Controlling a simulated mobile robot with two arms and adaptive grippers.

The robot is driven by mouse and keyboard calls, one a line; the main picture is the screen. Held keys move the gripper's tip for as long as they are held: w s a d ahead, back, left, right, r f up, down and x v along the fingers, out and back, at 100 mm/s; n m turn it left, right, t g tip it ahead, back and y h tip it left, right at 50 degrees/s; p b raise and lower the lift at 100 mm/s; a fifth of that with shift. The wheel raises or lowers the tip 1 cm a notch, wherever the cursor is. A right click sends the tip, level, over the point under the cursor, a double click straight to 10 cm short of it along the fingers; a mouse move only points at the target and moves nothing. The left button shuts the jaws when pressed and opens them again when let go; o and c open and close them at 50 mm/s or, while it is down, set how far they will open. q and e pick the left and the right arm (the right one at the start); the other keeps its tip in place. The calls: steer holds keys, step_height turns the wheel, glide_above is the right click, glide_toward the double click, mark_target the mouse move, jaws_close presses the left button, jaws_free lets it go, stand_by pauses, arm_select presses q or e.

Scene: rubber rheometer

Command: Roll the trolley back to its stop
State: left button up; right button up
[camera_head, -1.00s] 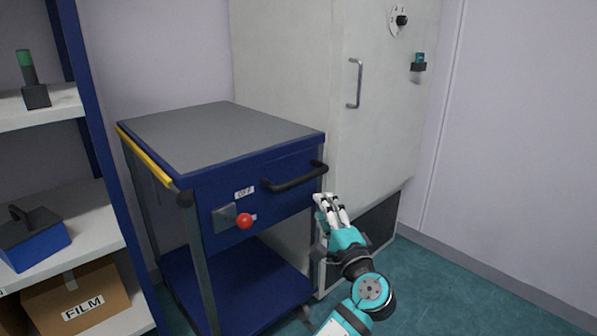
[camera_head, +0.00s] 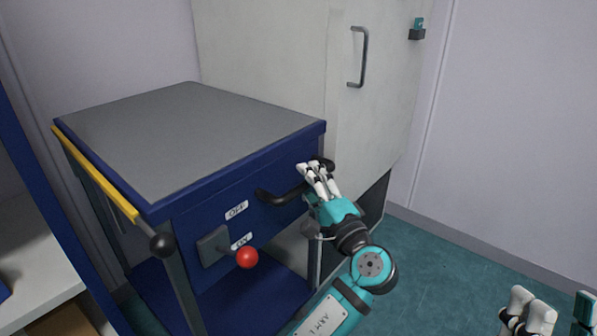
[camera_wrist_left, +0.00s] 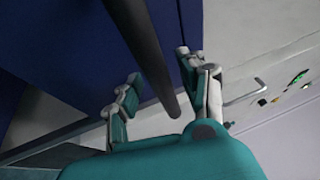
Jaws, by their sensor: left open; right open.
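The trolley (camera_head: 190,125) has a grey top and a blue body and stands against the pale cabinet. Its black bar handle (camera_head: 280,197) is on the front face. My left gripper (camera_head: 314,168) is at the right end of this handle. In the left wrist view the black handle (camera_wrist_left: 145,50) passes between the spread fingers of my left gripper (camera_wrist_left: 160,98), which are not closed on it. A lever with a red knob (camera_head: 247,257) sits on the trolley front by the ON label (camera_head: 242,241). My right gripper (camera_head: 556,310) is open and empty at the bottom right.
The pale cabinet (camera_head: 270,60) with a metal handle (camera_head: 363,57) stands behind the trolley. A shelf (camera_head: 35,250) is close on the left. The teal floor (camera_head: 430,270) is clear at right.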

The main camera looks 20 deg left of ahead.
arm_select(q)
steer(key=shift+r, duration=0.1)
jaws_close()
stand_by(0.3)
